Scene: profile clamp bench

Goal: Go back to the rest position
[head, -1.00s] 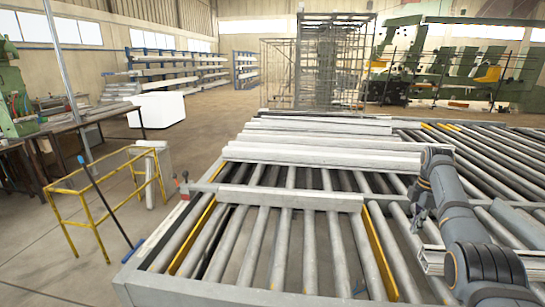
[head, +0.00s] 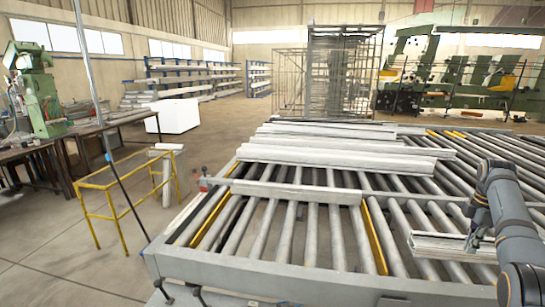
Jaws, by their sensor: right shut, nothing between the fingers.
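My right gripper (head: 474,238) is small and dark at the right side of the head view, at the end of my grey and black right arm. It looks shut and empty. It overlaps a bundle of pale profiles (head: 440,246) in the picture; whether it touches them I cannot tell. My left gripper is not in view.
A roller bench (head: 280,278) fills the middle and right. A single profile (head: 295,192) lies across its rollers, with a stack of longer profiles (head: 340,158) behind. A yellow rail frame (head: 105,186) stands left of the bench.

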